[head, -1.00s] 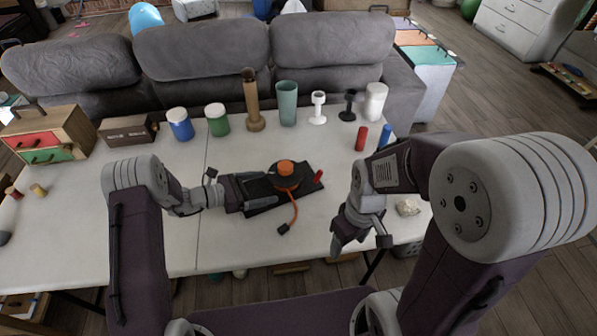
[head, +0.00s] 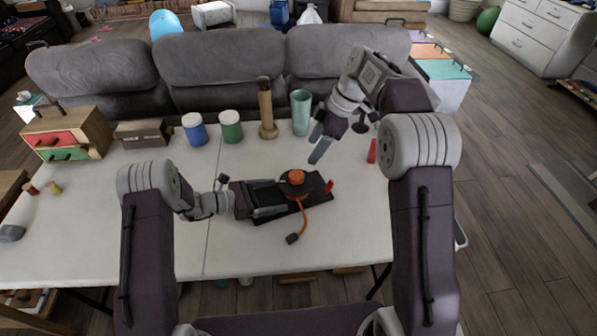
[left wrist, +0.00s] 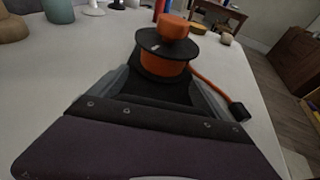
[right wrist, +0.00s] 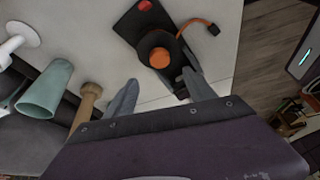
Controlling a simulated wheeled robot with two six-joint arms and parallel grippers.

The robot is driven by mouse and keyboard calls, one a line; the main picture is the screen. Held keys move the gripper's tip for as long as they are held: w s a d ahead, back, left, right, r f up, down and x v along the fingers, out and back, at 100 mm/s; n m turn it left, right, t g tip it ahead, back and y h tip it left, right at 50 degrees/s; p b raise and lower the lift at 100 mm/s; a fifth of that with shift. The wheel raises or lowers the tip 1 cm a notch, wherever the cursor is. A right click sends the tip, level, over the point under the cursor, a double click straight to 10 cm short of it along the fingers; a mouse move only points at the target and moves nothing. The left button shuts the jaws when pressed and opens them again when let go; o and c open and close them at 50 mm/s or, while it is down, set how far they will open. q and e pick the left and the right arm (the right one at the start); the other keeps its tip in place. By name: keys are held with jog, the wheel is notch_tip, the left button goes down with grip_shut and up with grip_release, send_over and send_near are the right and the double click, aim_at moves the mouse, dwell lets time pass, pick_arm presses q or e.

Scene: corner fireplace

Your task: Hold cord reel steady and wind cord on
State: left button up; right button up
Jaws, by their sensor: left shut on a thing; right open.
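The cord reel (head: 297,184) has a black flange, an orange knob and orange cord, and sits on a black base plate (head: 318,199) on the table. The loose orange cord (head: 303,218) runs toward the front edge and ends in a black plug (head: 292,239). A red crank grip (head: 328,187) stands at the plate's right. My left gripper (head: 278,199) is shut on the reel's base from the left; the reel also shows in the left wrist view (left wrist: 163,60). My right gripper (head: 318,142) is open and empty above the table, behind and right of the reel. The right wrist view shows the reel (right wrist: 160,55) beyond its fingers.
A wooden post (head: 266,110), a teal cup (head: 300,112), a green jar (head: 231,127) and a blue jar (head: 194,130) stand along the back. A red cylinder (head: 372,151) is at right. The front of the table (head: 240,255) is clear.

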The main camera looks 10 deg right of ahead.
aim_at(296, 175)
jog(key=x, duration=1.2)
jog(key=c, duration=1.4)
jog(key=shift+o, duration=0.2)
jog(key=m+t, duration=0.1)
jog(key=m, duration=0.1)
jog(key=m+h, duration=0.1)
jog(key=m, duration=0.2)
jog(key=shift+s+t, duration=0.1)
jog(key=shift+t, duration=0.3)
jog(key=m+t+h, duration=0.1)
jog(key=m, duration=0.3)
jog(key=shift+s+a, duration=0.1)
jog(key=m+h, duration=0.1)
jog(key=m, duration=0.1)
jog(key=m+t, duration=0.1)
jog(key=m, duration=0.1)
jog(key=shift+a+m+h, duration=0.1)
jog(key=shift+m+h, duration=0.3)
jog(key=shift+a+m+h, duration=0.1)
jog(key=shift+m+h, duration=0.7)
jog(key=shift+m, duration=1.5)
